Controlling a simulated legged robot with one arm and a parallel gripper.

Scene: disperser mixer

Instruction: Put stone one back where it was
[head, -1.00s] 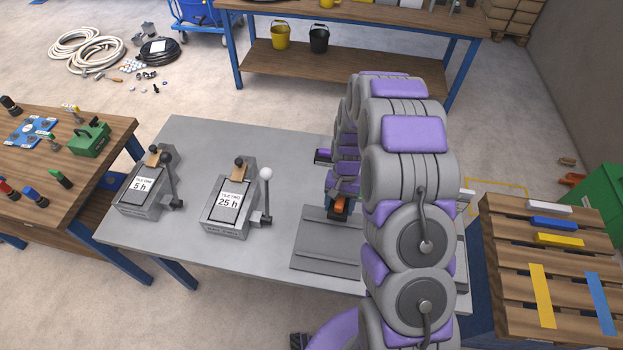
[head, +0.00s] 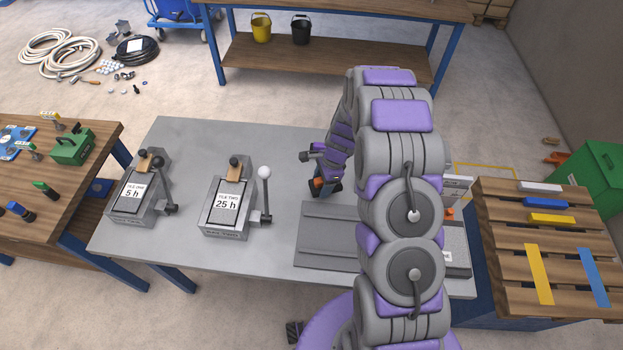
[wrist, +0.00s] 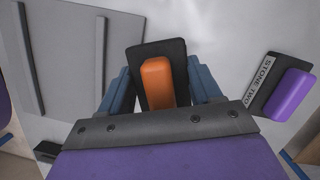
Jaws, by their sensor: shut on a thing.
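My gripper (wrist: 163,90) is shut on a dark block with an orange handle (wrist: 158,82), probably stone one; no label on it shows. The orange handle also shows small in the head view (head: 316,183), at the far edge of the grey plate. A dark block with a purple handle (wrist: 290,95), labelled STONE TWO, lies to the right of the held block in the wrist view. The grey plate with raised strips (wrist: 72,62) is at the upper left there. In the head view my arm hides part of this plate (head: 325,235).
Two fixtures with levers, TILE ONE (head: 133,205) and TILE TWO (head: 222,215), stand on the left of the grey table (head: 190,135). A wooden pallet (head: 500,265) with coloured bars is at the right. The table between TILE TWO and my gripper is clear.

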